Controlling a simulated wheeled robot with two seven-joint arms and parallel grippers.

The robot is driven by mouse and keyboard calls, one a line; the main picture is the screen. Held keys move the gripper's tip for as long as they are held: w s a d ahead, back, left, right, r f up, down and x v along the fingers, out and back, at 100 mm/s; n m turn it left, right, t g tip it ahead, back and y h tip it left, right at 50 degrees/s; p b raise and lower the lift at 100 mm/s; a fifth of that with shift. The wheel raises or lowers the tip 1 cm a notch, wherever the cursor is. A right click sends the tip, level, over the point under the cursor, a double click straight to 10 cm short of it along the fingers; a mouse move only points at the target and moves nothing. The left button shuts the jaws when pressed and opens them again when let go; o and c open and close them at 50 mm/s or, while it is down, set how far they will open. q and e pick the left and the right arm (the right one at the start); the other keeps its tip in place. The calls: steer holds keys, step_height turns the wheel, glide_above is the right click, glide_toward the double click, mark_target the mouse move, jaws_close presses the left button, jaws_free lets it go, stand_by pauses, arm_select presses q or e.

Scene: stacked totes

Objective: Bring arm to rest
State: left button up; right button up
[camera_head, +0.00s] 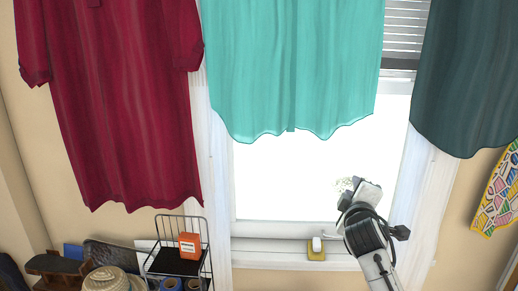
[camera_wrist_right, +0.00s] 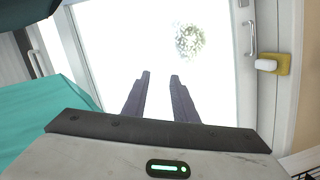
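My right gripper (camera_head: 352,188) is raised in front of the bright window, at the lower right of the head view. In the right wrist view its two dark fingers (camera_wrist_right: 161,76) stand apart with nothing between them, so it is open and empty. The fingers point toward the bright window pane (camera_wrist_right: 130,40). My left gripper and left arm do not show in either view.
A dark red garment (camera_head: 125,100), a turquoise one (camera_head: 290,65) and a dark teal one (camera_head: 470,80) hang above. A yellow block (camera_head: 316,254) with a white piece sits at the window sill. A wire rack (camera_head: 180,222) with an orange box (camera_head: 190,246) stands lower left.

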steer(key=s+a+f+m+g+y, duration=0.1)
steer(key=s+f, duration=0.4)
steer(key=f, duration=0.4)
steer(key=s+a+f+m+g+y, duration=0.15)
steer(key=s+f, duration=0.35)
steer(key=f, duration=0.5)
steer(key=s+a+f+m+g+y, duration=0.1)
steer(key=s+a+f, duration=0.1)
steer(key=s+f, duration=0.65)
steer(key=s+a+f+m+g+y, duration=0.2)
steer(key=s+f, duration=0.5)
steer(key=s, duration=0.3)
steer(key=s+a+f+m+g, duration=0.1)
steer(key=s+f, duration=0.1)
steer(key=s, duration=0.6)
steer(key=s+a+f+m+g+y, duration=0.1)
steer(key=s+f+m, duration=0.1)
steer(key=s, duration=0.6)
steer(key=shift+f, duration=0.6)
